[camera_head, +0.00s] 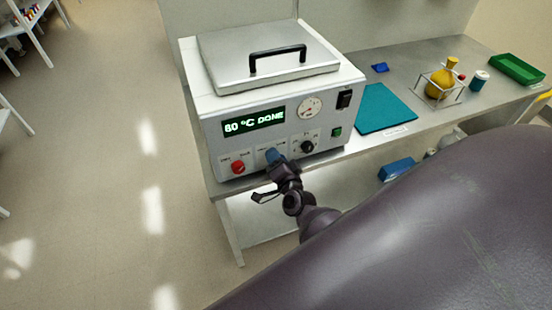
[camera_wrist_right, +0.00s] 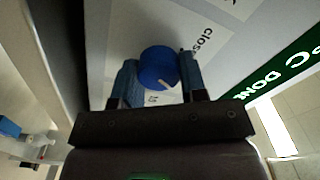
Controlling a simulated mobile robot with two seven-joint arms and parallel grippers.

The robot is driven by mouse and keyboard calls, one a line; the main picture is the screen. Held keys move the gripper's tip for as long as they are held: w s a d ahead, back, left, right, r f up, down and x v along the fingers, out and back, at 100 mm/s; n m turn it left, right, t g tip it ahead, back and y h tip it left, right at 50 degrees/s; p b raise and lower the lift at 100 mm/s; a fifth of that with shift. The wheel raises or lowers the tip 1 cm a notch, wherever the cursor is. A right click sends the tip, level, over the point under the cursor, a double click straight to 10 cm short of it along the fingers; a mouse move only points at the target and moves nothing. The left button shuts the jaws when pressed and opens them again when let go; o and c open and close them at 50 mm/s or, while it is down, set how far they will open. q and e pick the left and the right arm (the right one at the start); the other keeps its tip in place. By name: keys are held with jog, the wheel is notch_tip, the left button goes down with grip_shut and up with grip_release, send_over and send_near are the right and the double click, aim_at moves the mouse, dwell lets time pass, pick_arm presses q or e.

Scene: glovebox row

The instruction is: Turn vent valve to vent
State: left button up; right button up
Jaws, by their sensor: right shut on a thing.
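The vent valve is a blue round knob (camera_wrist_right: 158,62) on the front panel of the grey-white oven (camera_head: 213,135). A white pointer line on the knob's face points toward the lower right of the right wrist view. A printed label reading "close" lies beside the knob; another label below it is partly hidden. My right gripper (camera_head: 274,161) is at the panel under the display, with its blue fingers on both sides of the knob, shut on it. In the head view, the fingers cover most of the knob. My left gripper is out of view.
A red knob (camera_head: 238,167) sits left of my right gripper and a black knob (camera_head: 308,146) to its right. The display (camera_head: 254,121) reads "80 °C DONE". A teal mat (camera_head: 385,109) and a yellow flask (camera_head: 440,82) are on the bench to the right.

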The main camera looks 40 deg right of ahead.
jog(key=m, duration=0.3)
jog(key=shift+b, duration=0.3)
jog(key=shift+m, duration=0.3)
jog(key=o, duration=0.9)
jog(key=shift+o, duration=0.2)
jog(key=shift+s, duration=0.1)
